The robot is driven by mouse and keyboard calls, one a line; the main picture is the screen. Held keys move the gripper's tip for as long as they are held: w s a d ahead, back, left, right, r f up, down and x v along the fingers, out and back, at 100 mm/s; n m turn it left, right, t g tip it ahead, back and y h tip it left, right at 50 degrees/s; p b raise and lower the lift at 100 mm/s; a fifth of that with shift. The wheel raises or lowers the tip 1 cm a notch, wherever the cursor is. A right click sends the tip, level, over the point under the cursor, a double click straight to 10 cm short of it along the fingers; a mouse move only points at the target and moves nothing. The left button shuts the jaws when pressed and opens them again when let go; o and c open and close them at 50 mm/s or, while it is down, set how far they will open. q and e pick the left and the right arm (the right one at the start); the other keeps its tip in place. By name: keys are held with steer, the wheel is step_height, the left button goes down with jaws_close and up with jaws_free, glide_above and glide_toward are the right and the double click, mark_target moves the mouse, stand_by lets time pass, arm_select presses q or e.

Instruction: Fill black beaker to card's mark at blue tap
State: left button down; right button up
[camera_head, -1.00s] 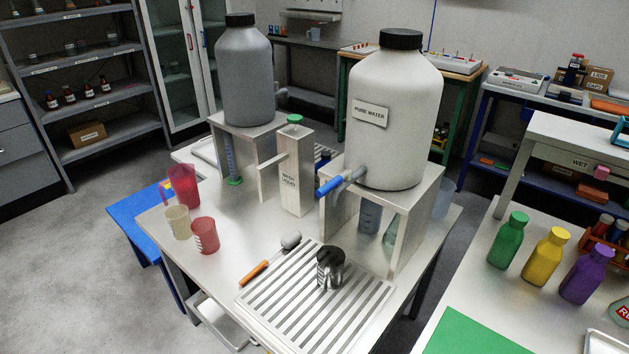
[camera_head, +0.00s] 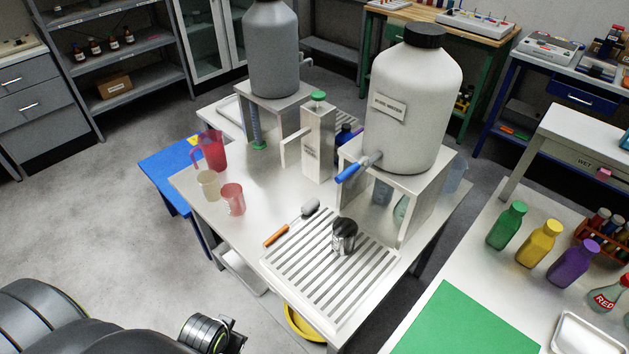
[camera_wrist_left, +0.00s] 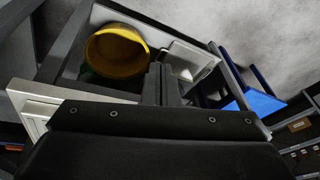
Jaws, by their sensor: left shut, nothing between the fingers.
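The dark, shiny beaker (camera_head: 344,236) stands upright on the slatted drain rack (camera_head: 285,293), below and in front of the blue tap. The blue tap handle (camera_head: 352,171) is on the spout of the white tank (camera_head: 415,110) labelled pure water. I cannot make out the beaker's contents or any card with a mark. My left arm comes in at the bottom left of the head view, its wrist end low at the bottom edge, well away from the beaker. In the left wrist view the left gripper (camera_wrist_left: 163,82) is shut and empty. My right gripper is not in view.
Red and beige beakers (camera_head: 208,184) stand at the table's left. A grey tank (camera_head: 271,60) and a wash liquid box (camera_head: 318,143) stand behind. A yellow bucket (camera_wrist_left: 115,52) is below the table.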

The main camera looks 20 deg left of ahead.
arm_select(q)
steer(key=w+d+r+t+p, duration=0.2)
steer(key=w+r+p, duration=0.15)
steer(key=r, duration=1.05)
steer(key=w+d+r+m+t+h, duration=0.2)
steer(key=w+d+r+t+h, duration=0.1)
steer(key=w+r, duration=0.7)
steer(key=w+d+r+m+t+h, duration=0.2)
steer(key=w+d+r+t, duration=0.3)
steer(key=w+r, duration=0.5)
step_height(320, 180, up, 3)
steer(key=shift+m+t+h, duration=0.3)
steer(key=shift+t+h, duration=0.3)
steer(key=shift+h, duration=0.3)
steer(key=shift+w+d, duration=0.1)
steer(key=p, duration=0.3)
glide_above(338, 177)
step_height(338, 177, down, 2)
steer(key=shift+d+f, duration=0.1)
steer(key=shift+f, duration=0.05)
step_height(338, 177, down, 3)
steer(key=shift+r+p, duration=0.2)
steer(key=shift+p, duration=0.15)
steer(key=shift+f, duration=0.8)
